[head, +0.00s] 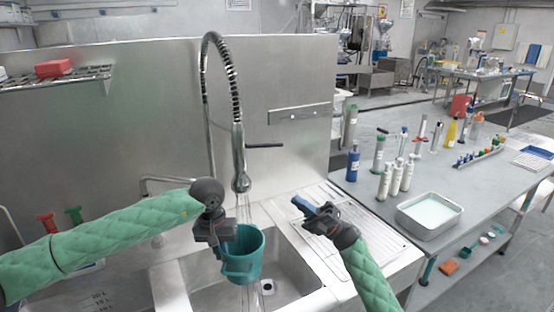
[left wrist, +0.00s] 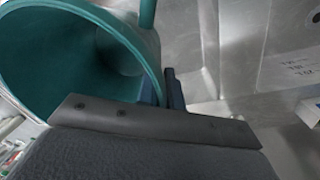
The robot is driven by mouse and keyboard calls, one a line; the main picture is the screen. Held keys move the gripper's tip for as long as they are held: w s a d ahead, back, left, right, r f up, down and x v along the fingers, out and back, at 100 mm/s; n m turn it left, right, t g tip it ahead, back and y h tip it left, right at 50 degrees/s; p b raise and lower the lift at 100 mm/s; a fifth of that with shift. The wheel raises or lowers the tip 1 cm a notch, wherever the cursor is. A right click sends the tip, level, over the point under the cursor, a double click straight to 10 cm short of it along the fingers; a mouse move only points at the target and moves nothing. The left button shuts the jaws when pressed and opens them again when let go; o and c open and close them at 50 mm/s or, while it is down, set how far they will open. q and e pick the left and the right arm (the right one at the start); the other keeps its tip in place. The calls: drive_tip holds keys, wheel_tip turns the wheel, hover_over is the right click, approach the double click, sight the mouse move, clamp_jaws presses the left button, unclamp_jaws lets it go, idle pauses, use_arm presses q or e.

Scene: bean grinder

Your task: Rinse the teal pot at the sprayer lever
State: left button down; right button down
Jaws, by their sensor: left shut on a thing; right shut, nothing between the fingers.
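The teal pot (head: 243,262) hangs over the sink basin, nearly upright, its open mouth facing up. My left gripper (head: 222,240) is shut on the pot's left side. In the left wrist view the fingers (left wrist: 163,90) pinch the wall at the rim of the teal pot (left wrist: 150,50). The sprayer head (head: 240,170) hangs from a coiled hose above the pot, apart from it. Thin pale streaks show below its nozzle, perhaps water. The dark sprayer lever (head: 266,146) sticks out to the right. My right gripper (head: 312,210) is shut and empty over the drainboard, right of the sprayer.
The steel sink (head: 190,300) lies under the pot, with a ribbed drainboard (head: 375,225) to its right. A steel backsplash (head: 130,120) stands behind. The grey table (head: 385,195) at right holds bottles and a white tray (head: 429,230). A red box sits on the wall shelf (head: 90,78).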

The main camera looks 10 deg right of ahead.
drive_tip(key=d+r+n+t, duration=0.1)
drive_tip(key=r, duration=0.1)
drive_tip(key=n, duration=0.2)
approach(265, 145)
drive_tip(key=a, duration=0.4)
drive_tip(key=r, duration=0.1)
drive_tip(key=w+r, duration=0.1)
drive_tip(key=r, duration=0.1)
drive_tip(key=shift+w+t, duration=0.2)
drive_tip(key=shift+t, duration=0.1)
